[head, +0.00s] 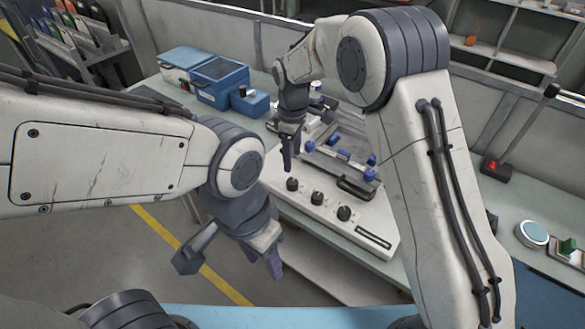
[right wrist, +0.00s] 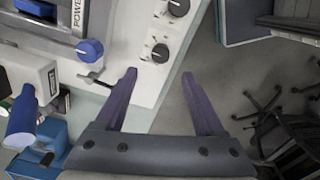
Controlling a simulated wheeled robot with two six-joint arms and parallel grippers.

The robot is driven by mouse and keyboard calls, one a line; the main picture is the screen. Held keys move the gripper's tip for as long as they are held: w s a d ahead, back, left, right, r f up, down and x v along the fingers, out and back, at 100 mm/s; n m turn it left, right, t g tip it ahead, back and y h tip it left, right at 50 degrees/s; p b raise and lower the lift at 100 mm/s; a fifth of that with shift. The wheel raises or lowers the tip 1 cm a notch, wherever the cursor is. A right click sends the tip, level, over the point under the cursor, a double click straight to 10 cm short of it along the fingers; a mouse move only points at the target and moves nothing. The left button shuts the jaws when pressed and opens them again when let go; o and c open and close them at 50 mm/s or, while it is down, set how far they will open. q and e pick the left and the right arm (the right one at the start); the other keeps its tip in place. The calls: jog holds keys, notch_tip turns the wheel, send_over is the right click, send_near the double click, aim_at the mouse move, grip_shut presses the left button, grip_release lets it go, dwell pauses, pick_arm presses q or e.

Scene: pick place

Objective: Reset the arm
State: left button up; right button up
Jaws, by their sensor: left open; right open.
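My left gripper (head: 231,262) is open and empty, low in the head view, over the floor in front of the workbench. My right gripper (head: 290,152) is above the left side of the white machine with black knobs (head: 322,205) in the head view. In the right wrist view my right gripper (right wrist: 162,90) shows two purple fingers spread apart with nothing between them. Below them are the edge of the white machine (right wrist: 140,88) and the floor. My right arm hides part of the bench in the head view.
Blue boxes (head: 219,80) stand at the back left of the workbench. A round blue-topped item (head: 532,234) and a red-buttoned device (head: 493,169) are at the right. Shelves line the back. Office chairs (right wrist: 268,112) stand on the floor in the right wrist view.

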jog(key=shift+r, duration=0.6)
jog(key=s+r+m, duration=0.2)
jog(key=s+r, duration=0.2)
jog(key=s, duration=0.5)
jog(key=s+r+m, duration=0.1)
jog(key=s+r, duration=0.3)
jog(key=s, duration=0.5)
jog(key=s+d+f+m+y, duration=0.1)
jog(key=s+d+m, duration=0.2)
jog(key=s, duration=1.1)
jog(key=shift+d+f+m, duration=0.25)
jog(key=shift+d+m, duration=0.05)
jog(key=shift+d, duration=0.7)
